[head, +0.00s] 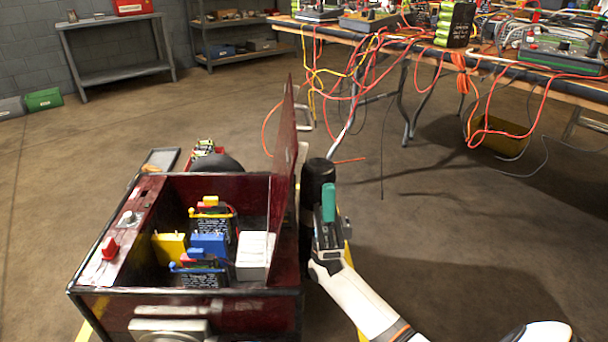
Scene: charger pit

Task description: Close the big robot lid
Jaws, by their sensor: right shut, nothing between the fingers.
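The big robot (86,283) is a dark red box on the floor, left of centre. Its top is open, showing batteries and coloured connectors inside. Its lid (284,150) stands upright along the box's right side, seen nearly edge-on. My right gripper (328,192), with a green part on it, is outside the box, to the right of the lid and close to a black wheel. It is shut and empty. I cannot tell whether it touches the lid or the wheel. My left gripper is not in view.
A workbench (483,63) with instruments and hanging red and yellow cables stands at the back right. A yellow bin (498,140) is under it. A grey table (110,22) and shelf (240,52) stand at the back left. Open floor lies to the right and left.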

